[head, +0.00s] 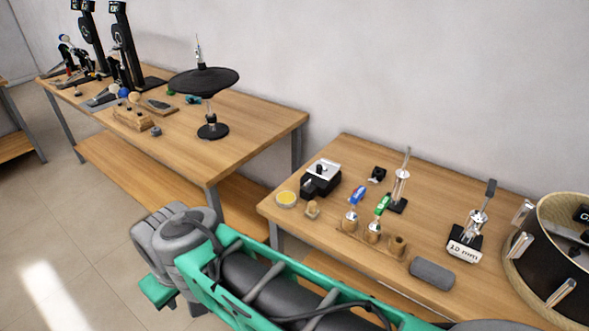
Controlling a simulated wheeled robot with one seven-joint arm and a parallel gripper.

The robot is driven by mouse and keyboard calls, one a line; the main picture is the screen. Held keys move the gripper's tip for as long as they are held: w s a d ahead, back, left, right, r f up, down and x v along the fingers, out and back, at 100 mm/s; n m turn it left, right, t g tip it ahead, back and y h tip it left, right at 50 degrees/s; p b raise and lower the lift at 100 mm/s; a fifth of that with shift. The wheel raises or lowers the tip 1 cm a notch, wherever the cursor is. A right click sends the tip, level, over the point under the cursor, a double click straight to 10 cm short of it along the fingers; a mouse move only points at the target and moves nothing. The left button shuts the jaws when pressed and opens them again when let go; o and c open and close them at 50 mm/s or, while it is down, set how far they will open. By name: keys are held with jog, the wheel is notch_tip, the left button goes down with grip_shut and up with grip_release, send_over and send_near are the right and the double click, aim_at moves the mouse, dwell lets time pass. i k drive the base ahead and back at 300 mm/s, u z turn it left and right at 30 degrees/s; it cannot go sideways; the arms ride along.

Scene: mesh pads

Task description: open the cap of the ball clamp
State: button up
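I cannot tell for sure which item is the ball clamp. One candidate is the upright silver device on a black base (399,188) at the back of the right table. Another is the silver device (470,232) further right, on a black base with a white label that seems to read "10 mm". Both stand upright, and their caps are too small to make out. My green and grey arm crosses the bottom of the head view, in front of the tables. My gripper is not in view.
Another table (250,132) stands left, with a black round stand (212,131).

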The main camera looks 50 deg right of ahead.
aim_at(324, 171)
jog(key=u, duration=0.25)
jog(key=i, duration=0.75)
jog(key=z, duration=2.55)
jog(key=i, duration=0.45)
jog(key=z, duration=0.15)
jog(key=k, duration=1.15)
jog(key=u, duration=1.05)
jog(key=i, duration=1.1)
jog(key=z, duration=0.3)
